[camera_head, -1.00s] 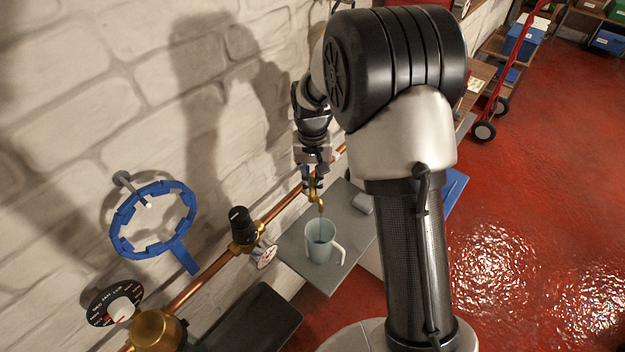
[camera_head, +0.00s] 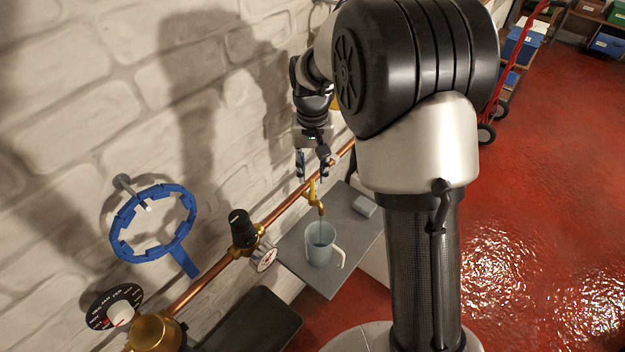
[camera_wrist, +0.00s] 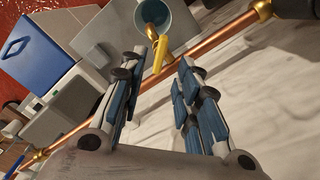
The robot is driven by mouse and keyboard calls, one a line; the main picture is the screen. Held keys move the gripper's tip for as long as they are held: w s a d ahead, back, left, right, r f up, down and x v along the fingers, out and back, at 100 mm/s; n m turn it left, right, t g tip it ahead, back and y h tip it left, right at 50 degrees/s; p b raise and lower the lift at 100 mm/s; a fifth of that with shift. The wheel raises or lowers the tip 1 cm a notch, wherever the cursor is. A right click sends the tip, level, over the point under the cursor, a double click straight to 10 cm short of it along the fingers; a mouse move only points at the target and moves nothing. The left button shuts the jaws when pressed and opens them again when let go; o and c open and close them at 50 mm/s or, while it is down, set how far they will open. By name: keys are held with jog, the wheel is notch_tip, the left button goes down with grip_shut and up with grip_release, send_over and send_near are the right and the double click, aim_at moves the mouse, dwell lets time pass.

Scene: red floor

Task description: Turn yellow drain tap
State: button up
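The yellow drain tap (camera_head: 315,195) sits on the copper pipe along the wall, and a thin stream runs from its spout into a pale blue mug (camera_head: 320,244). In the wrist view the tap's yellow handle (camera_wrist: 161,56) shows just beyond my fingertips, with the mug (camera_wrist: 166,20) behind it. My gripper (camera_head: 313,178) is above the tap, pointing down. Its two blue-padded fingers are apart with nothing between them, and in the wrist view my gripper (camera_wrist: 160,70) looks open and clear of the handle.
The mug stands on a grey shelf (camera_head: 342,272) with a small grey block (camera_head: 364,205). A blue ring (camera_head: 185,256) hangs on the wall.

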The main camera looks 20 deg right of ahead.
aim_at(313, 187)
notch_tip(313, 187, up, 6)
jog(key=shift+r, duration=0.15)
dwell(0.4)
jog(key=s+r+n+t+b, duration=0.1)
jog(key=s+r, duration=0.3)
jog(key=s, duration=0.3)
jog(key=s+r+t+b, duration=0.1)
jog(key=s+r, duration=0.2)
jog(key=s, duration=0.3)
jog(key=s+f+n+t+b, duration=0.1)
jog(key=s+f+t+b, duration=0.1)
jog(key=s, duration=1.3)
jog(key=shift+a+f+n+t, duration=0.2)
jog(key=shift+f+n+t, duration=0.15)
jog(key=shift+f, duration=0.3)
dwell(3.7)
